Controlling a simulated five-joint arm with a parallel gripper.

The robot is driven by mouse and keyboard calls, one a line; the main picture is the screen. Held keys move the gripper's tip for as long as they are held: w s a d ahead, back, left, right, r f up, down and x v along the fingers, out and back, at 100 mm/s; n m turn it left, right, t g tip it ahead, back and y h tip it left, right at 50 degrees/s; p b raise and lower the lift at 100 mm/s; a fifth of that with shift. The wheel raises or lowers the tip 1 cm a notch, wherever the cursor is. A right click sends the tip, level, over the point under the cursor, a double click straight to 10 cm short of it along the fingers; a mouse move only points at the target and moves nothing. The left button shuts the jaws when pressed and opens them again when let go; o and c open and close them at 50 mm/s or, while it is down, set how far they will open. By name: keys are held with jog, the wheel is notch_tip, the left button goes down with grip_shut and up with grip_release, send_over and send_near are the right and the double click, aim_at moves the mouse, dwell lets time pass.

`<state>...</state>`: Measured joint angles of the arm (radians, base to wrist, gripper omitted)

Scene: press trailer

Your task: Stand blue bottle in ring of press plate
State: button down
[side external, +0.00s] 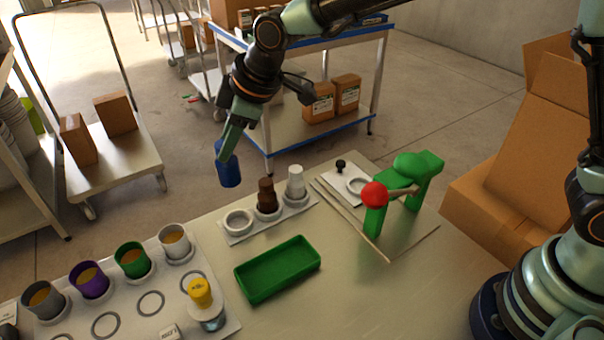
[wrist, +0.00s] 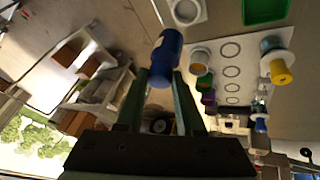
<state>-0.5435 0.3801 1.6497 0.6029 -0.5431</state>
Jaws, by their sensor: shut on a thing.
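The blue bottle (side external: 229,171) is held by my gripper (side external: 228,152) in the air, beyond the table's far edge in the side view. In the wrist view the blue bottle (wrist: 165,58) sits between the two fingertips of my gripper (wrist: 162,82), which are shut on it. The bottle looks slightly tilted in the side view. The press plate (side external: 345,186) is a white plate with a ring (side external: 358,186) and a small black knob, at the right of the table. The ring looks empty. A green press with a red ball (side external: 374,194) stands beside it.
A white rack (side external: 240,236) holds a brown bottle (side external: 267,195) and a white bottle (side external: 296,182); its left ring is empty. A green tray (side external: 277,270) lies in front. Several filled cups and a yellow-capped bottle (side external: 200,293) stand on a white board at left.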

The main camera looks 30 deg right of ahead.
notch_tip(320, 180, up, 7)
jog(key=shift+r, duration=0.2)
jog(key=s+d+r+m+h, duration=0.1)
jog(key=s+d+m+h, duration=0.2)
jog(key=d, duration=1.1)
jog(key=s+d+r+m, duration=0.1)
jog(key=s+d+m, duration=0.35)
jog(key=d, duration=0.85)
notch_tip(320, 180, down, 20)
jog(key=shift+w, duration=0.35)
jog(key=c, duration=0.5)
grip_release()
jog(key=shift+d, duration=0.1)
jog(key=shift+c, duration=0.2)
